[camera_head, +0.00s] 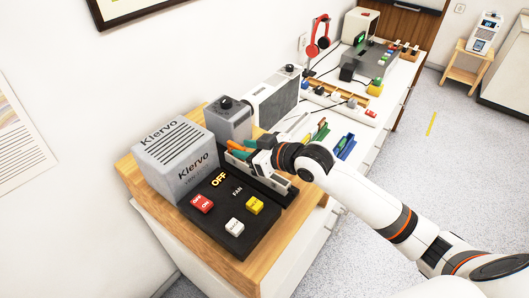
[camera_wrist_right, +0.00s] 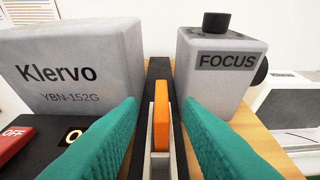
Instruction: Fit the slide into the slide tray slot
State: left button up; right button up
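The slide (camera_wrist_right: 162,118) shows as an upright orange piece with a pale grey part below it, in the middle of the right wrist view. It stands in line with a dark, narrow tray (camera_wrist_right: 156,70), and how deep it sits cannot be told. My right gripper (camera_wrist_right: 160,100) has teal finger pads, one on each side of the slide, with gaps visible on both sides. In the head view my right gripper (camera_head: 241,147) reaches in at the dark slide tray (camera_head: 262,178), and the arm hides part of it. My left gripper is not in view.
A grey Klervo box (camera_head: 176,158) and a dark panel with buttons (camera_head: 232,212) stand left of the tray. A grey FOCUS box (camera_head: 229,121) and a pale projector-like box (camera_head: 273,97) stand behind it. A green holder (camera_head: 320,136) and blue holder (camera_head: 345,147) lie farther right.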

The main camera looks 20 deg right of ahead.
jog(key=b+v, duration=0.1)
jog(key=v, duration=0.6)
jog(key=shift+d+f, duration=0.1)
jog(key=shift+f, duration=0.05)
jog(key=shift+s+d+r, duration=0.3)
jog(key=shift+s+r, duration=0.1)
jog(key=shift+s, duration=0.15)
